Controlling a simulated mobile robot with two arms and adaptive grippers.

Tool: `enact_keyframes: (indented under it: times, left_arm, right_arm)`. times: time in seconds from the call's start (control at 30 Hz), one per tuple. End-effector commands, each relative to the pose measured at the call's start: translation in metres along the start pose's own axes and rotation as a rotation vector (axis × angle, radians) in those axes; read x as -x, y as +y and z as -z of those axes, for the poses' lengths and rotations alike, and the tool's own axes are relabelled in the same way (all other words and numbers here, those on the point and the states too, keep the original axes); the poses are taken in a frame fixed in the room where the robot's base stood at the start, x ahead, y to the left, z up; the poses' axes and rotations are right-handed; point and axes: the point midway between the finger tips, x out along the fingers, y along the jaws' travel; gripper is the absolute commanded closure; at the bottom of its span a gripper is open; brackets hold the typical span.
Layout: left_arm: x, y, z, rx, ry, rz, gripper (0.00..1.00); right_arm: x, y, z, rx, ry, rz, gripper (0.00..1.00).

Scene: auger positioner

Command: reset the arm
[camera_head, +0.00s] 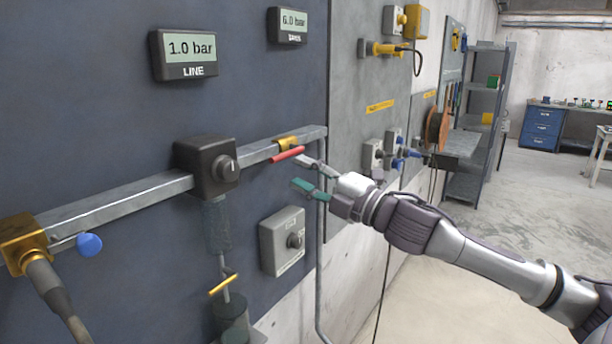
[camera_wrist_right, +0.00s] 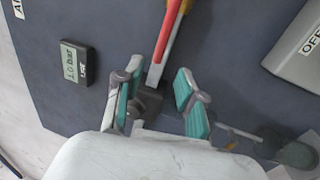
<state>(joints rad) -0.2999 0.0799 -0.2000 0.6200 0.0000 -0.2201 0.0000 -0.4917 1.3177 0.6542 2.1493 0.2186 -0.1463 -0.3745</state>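My right arm (camera_head: 480,255) reaches in from the lower right in the head view, extended toward the wall panel. Its gripper (camera_head: 306,176) is open, with green-padded fingers spread apart and nothing seen between them. It is just below and right of a red-handled lever (camera_head: 287,154) on the metal pipe. In the right wrist view the open fingers (camera_wrist_right: 158,93) also show, with the red handle (camera_wrist_right: 168,35) beyond them. A dark block shows between the fingers there. I cannot tell whether they touch the lever. My left gripper is not in view.
A metal pipe (camera_head: 120,208) runs along the panel with a black regulator (camera_head: 206,166) and a blue knob (camera_head: 89,245). A grey switch box (camera_head: 283,242) is below. The LINE display (camera_head: 184,54) reads 1.0 bar. Open floor (camera_head: 500,225) lies to the right.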

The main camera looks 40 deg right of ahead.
Motion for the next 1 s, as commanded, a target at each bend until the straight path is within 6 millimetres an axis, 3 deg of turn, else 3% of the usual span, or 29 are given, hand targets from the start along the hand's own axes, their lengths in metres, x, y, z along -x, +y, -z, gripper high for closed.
enact_keyframes:
  times: [0.63, 0.77, 0.87, 1.0]
  left_arm:
    - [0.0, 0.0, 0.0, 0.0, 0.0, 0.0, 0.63]
    - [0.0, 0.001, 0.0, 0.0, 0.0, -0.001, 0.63]
    - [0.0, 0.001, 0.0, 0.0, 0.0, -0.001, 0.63]
    - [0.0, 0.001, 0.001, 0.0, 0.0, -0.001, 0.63]
  right_arm:
    - [0.002, -0.003, -0.006, -0.008, -0.014, 0.003, 0.61]
    - [0.01, -0.028, -0.044, -0.065, -0.1, 0.024, 0.61]
    - [0.028, -0.069, -0.093, -0.146, -0.22, 0.057, 0.61]
    - [0.068, -0.147, -0.157, -0.277, -0.404, 0.12, 0.61]
